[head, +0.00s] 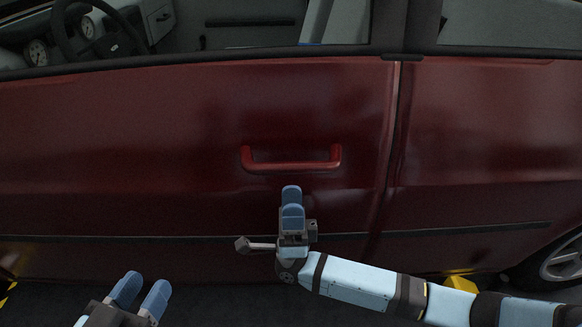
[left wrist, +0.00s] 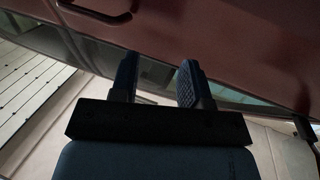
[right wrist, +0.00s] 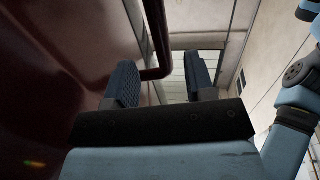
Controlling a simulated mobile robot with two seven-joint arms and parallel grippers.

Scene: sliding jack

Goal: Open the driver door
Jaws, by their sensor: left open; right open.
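The driver door (head: 110,150) is a dark red panel filling the middle and left of the head view; it looks closed. Its red bar handle (head: 292,166) runs horizontally. My right gripper (head: 291,195) is open just below the handle in the head view. In the right wrist view, the handle (right wrist: 159,45) shows ahead, in line with the gap between the open fingers (right wrist: 163,75); I cannot tell whether they touch. My left gripper (head: 141,290) is open and empty, low at the left, apart from the door. The left wrist view shows the handle (left wrist: 42,14) at upper left.
A seam (head: 391,150) divides the door from the red rear panel (head: 490,150). A wheel (head: 563,260) is at lower right. The steering wheel (head: 95,35) shows through the window. Yellow objects (head: 460,284) lie low behind my right arm.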

